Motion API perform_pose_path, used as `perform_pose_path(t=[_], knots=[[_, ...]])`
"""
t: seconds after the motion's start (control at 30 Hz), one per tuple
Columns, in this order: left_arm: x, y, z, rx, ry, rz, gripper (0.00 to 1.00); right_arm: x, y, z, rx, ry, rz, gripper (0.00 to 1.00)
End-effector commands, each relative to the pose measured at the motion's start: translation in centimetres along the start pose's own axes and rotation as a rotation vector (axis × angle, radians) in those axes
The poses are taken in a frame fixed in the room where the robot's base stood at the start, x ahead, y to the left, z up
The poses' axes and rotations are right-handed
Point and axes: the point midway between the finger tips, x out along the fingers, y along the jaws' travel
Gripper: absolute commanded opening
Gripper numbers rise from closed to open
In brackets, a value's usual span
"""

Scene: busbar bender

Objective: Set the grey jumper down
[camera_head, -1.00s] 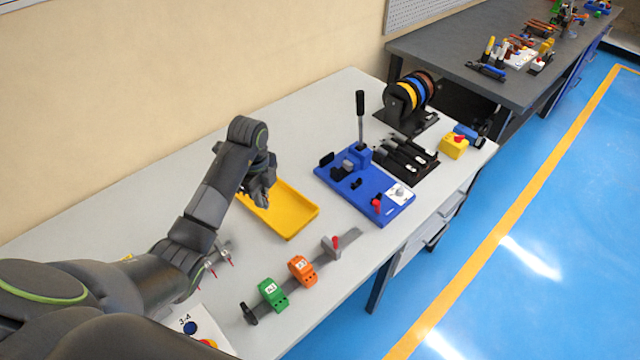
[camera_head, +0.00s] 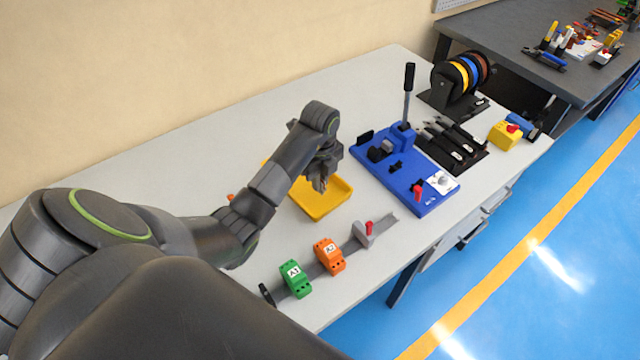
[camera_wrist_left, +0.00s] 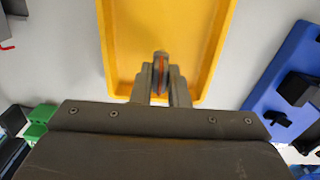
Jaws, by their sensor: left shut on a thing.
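My left gripper (camera_head: 320,184) is over the yellow tray (camera_head: 326,207), pointing down. In the left wrist view, the gripper (camera_wrist_left: 160,92) is shut on a small, narrow grey piece with an orange strip, which I take to be the grey jumper (camera_wrist_left: 161,62). The fingers hide most of it. The tray (camera_wrist_left: 115,60) lies behind the fingertips in that view and its visible floor is empty. I cannot tell whether the held piece touches the tray floor. My right gripper is not in view.
A blue bender base (camera_head: 412,180) with an upright lever stands right of the tray. In front, a rail holds a green block (camera_head: 295,280), an orange block (camera_head: 329,257) and a grey stop (camera_head: 364,236). Spools (camera_head: 460,80) stand farther back. The table behind the tray is clear.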

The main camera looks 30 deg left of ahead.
Motion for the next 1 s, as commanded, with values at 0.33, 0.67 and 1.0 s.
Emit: perform_pose_path(t=[0.33, 0.67, 1.0], knots=[[1.8, 0.0, 0.0, 0.001, 0.000, 0.000, 0.00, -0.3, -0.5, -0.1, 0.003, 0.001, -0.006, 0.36], [2.1, 0.0, 0.0, 0.000, -0.001, 0.000, 0.33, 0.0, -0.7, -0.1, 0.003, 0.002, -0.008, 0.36], [1.9, 0.0, 0.0, 0.000, -0.001, 0.000, 0.36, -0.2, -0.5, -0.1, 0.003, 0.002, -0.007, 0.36]])
